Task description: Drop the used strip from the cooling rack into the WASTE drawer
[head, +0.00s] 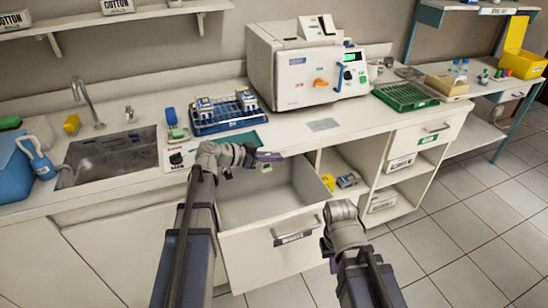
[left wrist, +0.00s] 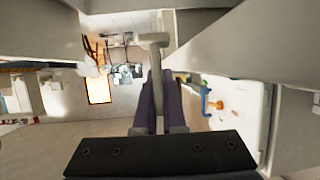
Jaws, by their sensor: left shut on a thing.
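My left gripper (head: 268,157) is over the back of the open drawer (head: 262,252), near the counter's front edge. In the left wrist view its purple fingers (left wrist: 158,100) are shut on a pale grey T-shaped piece (left wrist: 154,40), which I take to be the used strip. In the head view it is too small to make out clearly.
A blue rack (head: 235,123) with several items stands by the sink (head: 110,157). A large white machine (head: 300,65) is behind, and a green rack (head: 405,96) is to its right. Open shelves (head: 345,165) adjoin the drawer on the right.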

